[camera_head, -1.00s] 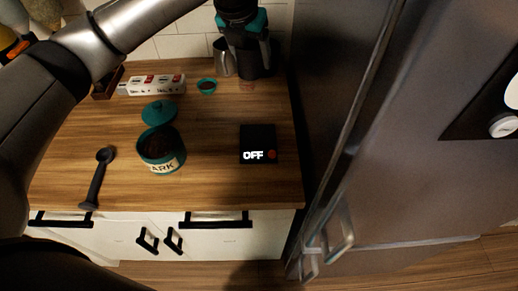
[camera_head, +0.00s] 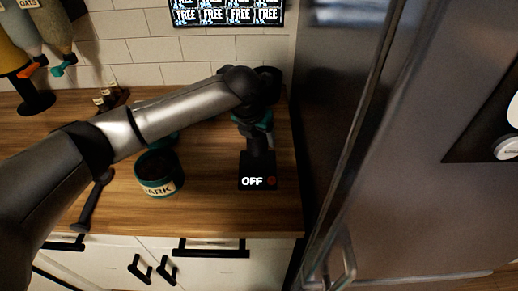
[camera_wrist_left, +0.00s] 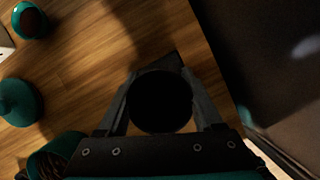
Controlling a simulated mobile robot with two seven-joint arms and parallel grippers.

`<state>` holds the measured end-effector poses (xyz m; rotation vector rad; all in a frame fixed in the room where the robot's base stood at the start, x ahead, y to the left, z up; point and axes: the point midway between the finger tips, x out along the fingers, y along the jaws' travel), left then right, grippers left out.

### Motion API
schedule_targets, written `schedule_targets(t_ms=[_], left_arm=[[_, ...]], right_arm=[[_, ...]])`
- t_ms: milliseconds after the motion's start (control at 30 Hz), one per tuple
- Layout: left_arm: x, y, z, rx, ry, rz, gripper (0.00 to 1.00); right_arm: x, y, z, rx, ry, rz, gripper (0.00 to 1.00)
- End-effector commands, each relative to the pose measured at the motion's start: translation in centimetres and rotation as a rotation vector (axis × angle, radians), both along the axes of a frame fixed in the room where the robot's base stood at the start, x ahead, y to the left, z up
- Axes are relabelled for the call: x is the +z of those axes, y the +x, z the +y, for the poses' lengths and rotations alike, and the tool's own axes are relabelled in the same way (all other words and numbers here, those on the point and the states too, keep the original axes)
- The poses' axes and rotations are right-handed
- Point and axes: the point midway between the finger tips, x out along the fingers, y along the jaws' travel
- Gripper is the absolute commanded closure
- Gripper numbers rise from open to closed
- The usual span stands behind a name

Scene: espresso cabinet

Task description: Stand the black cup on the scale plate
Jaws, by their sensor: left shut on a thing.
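My left gripper (camera_wrist_left: 160,85) is shut on the black cup (camera_wrist_left: 160,103), which shows in the left wrist view as a dark round mouth between the two fingers. In the head view the left gripper (camera_head: 258,143) points down at the back edge of the scale (camera_head: 257,172). The scale is a black block with a lit "OFF" on its front and a red mark beside it. In the head view I cannot separate the cup from the dark fingers, nor tell whether it touches the plate. My right gripper is not in view.
An open teal canister (camera_head: 160,174) stands left of the scale, with a black scoop (camera_head: 94,200) farther left. The wrist view shows a teal lid (camera_wrist_left: 17,102) and a small teal bowl (camera_wrist_left: 30,20). A tall grey fridge (camera_head: 400,150) borders the counter (camera_head: 215,205) on the right.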

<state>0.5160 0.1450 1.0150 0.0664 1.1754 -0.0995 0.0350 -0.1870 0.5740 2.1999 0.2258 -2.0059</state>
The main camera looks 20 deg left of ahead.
Motion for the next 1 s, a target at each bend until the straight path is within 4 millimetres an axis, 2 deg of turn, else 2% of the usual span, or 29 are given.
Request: schedule_targets(t_ms=[300, 667, 700, 933, 1000], left_arm=[[-4.1, -0.1, 0.0, -0.001, 0.001, 0.002, 0.92], [-4.4, 0.0, 0.0, -0.001, 0.0, 0.001, 0.93], [-4.5, -0.1, 0.0, -0.001, 0.0, 0.001, 0.31], [-4.5, -0.1, 0.0, -0.001, 0.0, 0.001, 0.06], [-4.5, -0.1, 0.0, -0.001, 0.0, 0.001, 0.03]], right_arm=[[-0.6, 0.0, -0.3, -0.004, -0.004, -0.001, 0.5], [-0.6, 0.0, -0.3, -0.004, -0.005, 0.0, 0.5], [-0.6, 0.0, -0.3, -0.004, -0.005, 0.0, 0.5], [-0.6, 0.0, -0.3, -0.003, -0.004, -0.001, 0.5], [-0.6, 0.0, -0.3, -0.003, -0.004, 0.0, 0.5]])
